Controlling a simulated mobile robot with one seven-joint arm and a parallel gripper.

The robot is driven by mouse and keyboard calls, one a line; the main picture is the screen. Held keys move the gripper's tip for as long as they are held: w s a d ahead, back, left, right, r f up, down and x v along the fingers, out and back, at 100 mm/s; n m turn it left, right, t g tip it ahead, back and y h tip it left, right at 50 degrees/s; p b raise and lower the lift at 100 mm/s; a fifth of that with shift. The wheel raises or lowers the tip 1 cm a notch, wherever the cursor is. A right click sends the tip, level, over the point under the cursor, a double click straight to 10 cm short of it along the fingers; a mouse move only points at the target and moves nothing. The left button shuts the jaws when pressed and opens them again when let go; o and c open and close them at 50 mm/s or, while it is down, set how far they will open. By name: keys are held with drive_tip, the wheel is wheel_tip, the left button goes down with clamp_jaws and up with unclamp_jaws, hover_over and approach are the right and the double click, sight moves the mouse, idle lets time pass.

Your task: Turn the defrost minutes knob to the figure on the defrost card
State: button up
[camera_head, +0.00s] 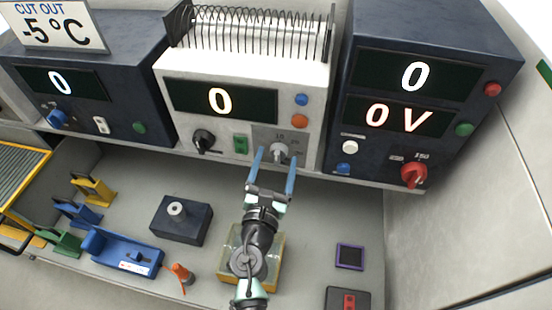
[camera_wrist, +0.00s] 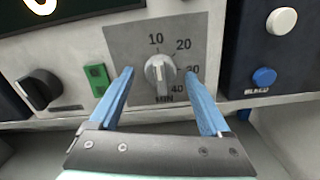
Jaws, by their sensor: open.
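The minutes knob (camera_wrist: 160,70) is a small grey knob on a grey plate marked 10, 20, 30, 40 and MIN. It sits low on the front of the white middle unit, and in the head view the knob (camera_head: 278,150) shows between my fingertips. My gripper (camera_wrist: 158,75) is open, its blue fingers left and right of the knob with gaps visible. I cannot tell which figure the knob points to. A card (camera_head: 55,27) at the top left reads "CUT OUT -5°C". I see no card naming defrost. My gripper (camera_head: 276,154) reaches up from below.
A black knob (camera_head: 203,140) and green switch (camera_head: 240,144) are left of the plate. Blue (camera_head: 298,114) and orange (camera_head: 302,99) buttons are above it. The dark right unit (camera_head: 440,60) has a red knob (camera_head: 413,174). A dark block (camera_head: 181,220) stands below.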

drive_tip(key=shift+w, duration=0.2)
drive_tip(key=shift+c, duration=0.2)
clamp_jaws()
